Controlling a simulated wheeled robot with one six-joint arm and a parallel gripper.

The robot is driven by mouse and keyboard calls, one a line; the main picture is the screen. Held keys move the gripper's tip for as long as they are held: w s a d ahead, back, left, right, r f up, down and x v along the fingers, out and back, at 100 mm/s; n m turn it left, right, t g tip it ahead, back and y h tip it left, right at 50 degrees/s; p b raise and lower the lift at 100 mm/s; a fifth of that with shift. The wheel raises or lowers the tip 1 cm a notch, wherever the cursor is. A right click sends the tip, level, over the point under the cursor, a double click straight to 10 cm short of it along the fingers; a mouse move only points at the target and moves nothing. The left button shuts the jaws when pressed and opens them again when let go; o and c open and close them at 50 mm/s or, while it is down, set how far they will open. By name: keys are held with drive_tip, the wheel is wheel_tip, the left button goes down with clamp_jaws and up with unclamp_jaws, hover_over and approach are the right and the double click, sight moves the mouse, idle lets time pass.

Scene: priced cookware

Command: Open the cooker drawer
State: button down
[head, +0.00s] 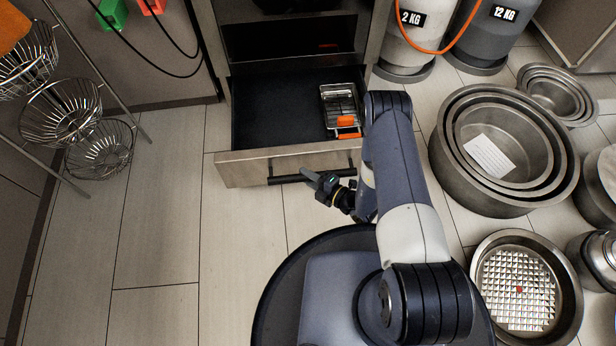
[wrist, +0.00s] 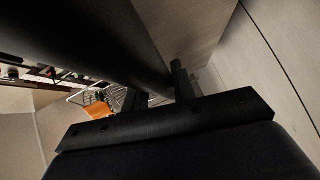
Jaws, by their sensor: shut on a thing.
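The cooker drawer (head: 240,171) is pulled out, with its dark interior in view and its light front panel facing me. A black bar handle (head: 285,179) runs across the front. My gripper (head: 312,177) is at the handle and shut on it, near the middle of the bar. In the wrist view the handle (wrist: 90,35) crosses as a thick dark bar between my fingers (wrist: 158,90).
Gas cylinders (head: 405,55) stand at the back right. A wire basket stand (head: 60,112) is at left. The floor at left is clear.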

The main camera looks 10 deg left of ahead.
drive_tip(key=c, duration=1.2)
unclamp_jaws()
drive_tip(key=shift+o, duration=0.2)
